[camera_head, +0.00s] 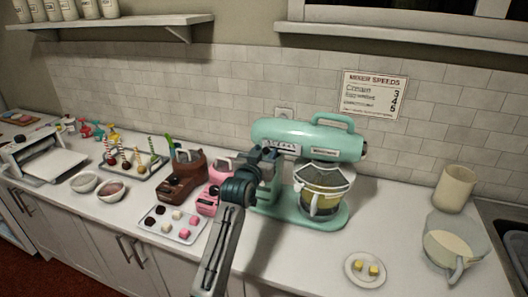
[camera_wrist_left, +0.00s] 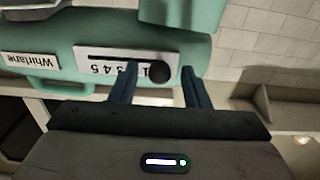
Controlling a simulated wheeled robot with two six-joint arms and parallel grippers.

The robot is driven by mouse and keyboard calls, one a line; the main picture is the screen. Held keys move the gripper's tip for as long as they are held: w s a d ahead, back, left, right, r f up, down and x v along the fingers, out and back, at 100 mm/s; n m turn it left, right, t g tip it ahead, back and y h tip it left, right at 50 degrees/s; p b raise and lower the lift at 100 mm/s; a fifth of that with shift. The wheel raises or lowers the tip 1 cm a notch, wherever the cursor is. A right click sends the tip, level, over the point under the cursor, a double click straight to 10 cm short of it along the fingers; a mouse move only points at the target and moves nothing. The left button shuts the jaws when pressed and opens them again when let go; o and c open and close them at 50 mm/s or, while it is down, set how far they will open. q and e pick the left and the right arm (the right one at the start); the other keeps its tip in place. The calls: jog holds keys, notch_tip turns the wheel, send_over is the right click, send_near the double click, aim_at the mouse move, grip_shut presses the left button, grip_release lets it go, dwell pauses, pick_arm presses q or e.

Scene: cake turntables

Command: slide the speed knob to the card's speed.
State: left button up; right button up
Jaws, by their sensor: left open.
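The mint-green mixer (camera_head: 318,139) stands against the tiled wall. Its white speed plate (camera_head: 283,147) faces me, with a dark slot and a row of numerals; it also shows upside down in the left wrist view (camera_wrist_left: 105,62). The round black speed knob (camera_wrist_left: 161,71) sits at the plate's right end there, by the 1. My left gripper (camera_head: 268,156) is open at the mixer's left end; in the wrist view its fingertips (camera_wrist_left: 161,78) lie either side of the knob, contact unclear. In the head view the gripper hides the knob. The card (camera_head: 374,95) reads "MIXER SPEEDS", with 3, 4 and 5; its lower lines are blurred.
A glass bowl (camera_head: 321,190) sits on the mixer's base. A plate with yellow cubes (camera_head: 352,278), a jug (camera_head: 452,246) and a beige canister (camera_head: 455,188) stand to the right. A tray of sweets (camera_head: 196,234) and small brown and pink machines stand to the left.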

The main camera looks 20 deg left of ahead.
pick_arm(q)
jog(key=shift+c, duration=0.4)
pick_arm(e)
jog(key=shift+d, duration=0.1)
pick_arm(q)
grip_shut()
jog(key=shift+d, duration=0.8)
pick_arm(e)
jog(key=shift+d+r, duration=0.15)
jog(key=shift+d, duration=0.3)
pick_arm(q)
jog(key=shift+o, duration=0.4)
grip_release()
jog(key=shift+a, duration=0.1)
jog(key=s+b, duration=0.3)
jog(key=s, duration=0.7)
jog(key=shift+s+a+b, duration=0.25)
jog(key=shift+s+b, duration=0.1)
jog(key=shift+s, duration=0.05)
pick_arm(e)
notch_tip(320, 180, down, 4)
